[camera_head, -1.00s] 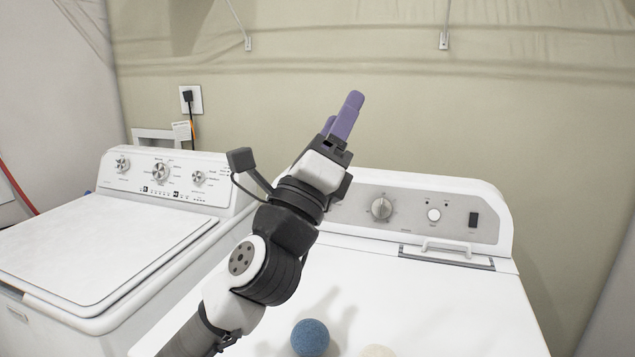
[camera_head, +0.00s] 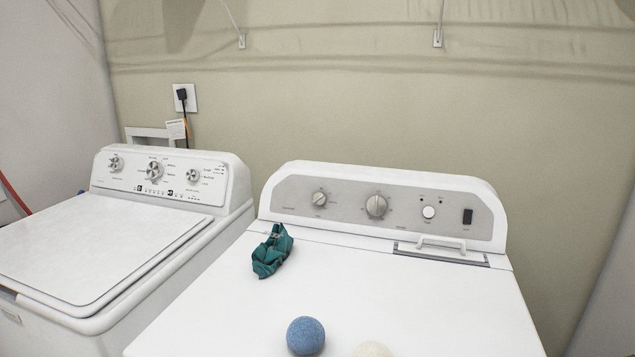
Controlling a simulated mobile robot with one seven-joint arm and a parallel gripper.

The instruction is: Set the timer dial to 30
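The dryer's grey control panel (camera_head: 345,212) is at the back of the right-hand machine. It has a larger round dial (camera_head: 376,206) at its middle and a smaller dial (camera_head: 319,198) to the left. The larger one looks like the timer dial, but the labels and numbers are too small to read. Its pointer line looks near vertical; I cannot tell its exact setting. My gripper and arm are out of view.
A green crumpled cloth (camera_head: 271,252) lies on the left rear of the dryer top (camera_head: 400,310). A blue ball (camera_head: 305,336) and a cream ball (camera_head: 372,350) sit at the front. A round button (camera_head: 428,212), a black switch (camera_head: 467,216) and the washer (camera_head: 85,245) also show.

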